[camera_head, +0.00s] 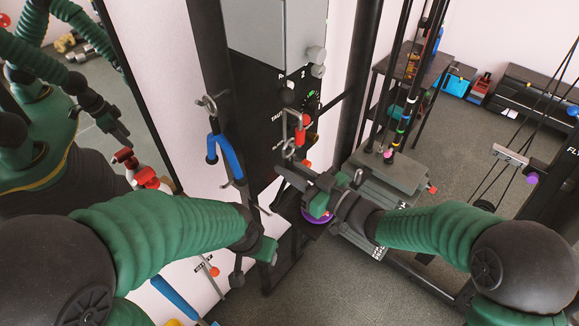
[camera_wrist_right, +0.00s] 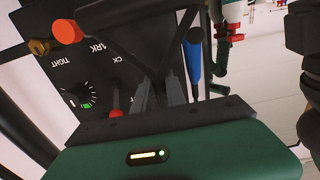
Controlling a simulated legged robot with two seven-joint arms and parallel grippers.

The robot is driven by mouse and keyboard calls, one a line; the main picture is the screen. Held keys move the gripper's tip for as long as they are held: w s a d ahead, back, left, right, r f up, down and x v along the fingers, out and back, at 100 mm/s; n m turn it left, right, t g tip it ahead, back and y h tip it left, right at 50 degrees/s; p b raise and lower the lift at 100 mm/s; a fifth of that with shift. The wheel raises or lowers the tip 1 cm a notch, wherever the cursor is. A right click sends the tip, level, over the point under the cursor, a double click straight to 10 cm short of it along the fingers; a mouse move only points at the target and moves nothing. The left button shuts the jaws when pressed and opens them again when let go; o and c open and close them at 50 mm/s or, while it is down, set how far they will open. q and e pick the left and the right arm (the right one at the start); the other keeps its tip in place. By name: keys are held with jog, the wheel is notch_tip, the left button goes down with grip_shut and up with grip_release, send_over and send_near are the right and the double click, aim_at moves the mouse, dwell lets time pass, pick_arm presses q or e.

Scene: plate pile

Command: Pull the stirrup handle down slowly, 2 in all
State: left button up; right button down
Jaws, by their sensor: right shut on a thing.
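A blue handle (camera_head: 227,158) hangs from a hook left of the machine's panel (camera_head: 283,110). A weight stack (camera_head: 393,172) stands behind my right gripper. A mirror (camera_head: 150,80) is at the left. Grey floor (camera_head: 345,285) is open in front.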

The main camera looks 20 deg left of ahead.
aim_at(290, 190)
jog(key=shift+f, duration=0.3)
jog(key=shift+f, duration=0.1)
jog(key=shift+f+b, duration=0.8)
jog(key=shift+f, duration=0.35)
jog(key=shift+f+b, duration=0.9)
jog(key=shift+f, duration=0.25)
jog(key=shift+f+b, duration=0.9)
jog(key=shift+f, duration=0.2)
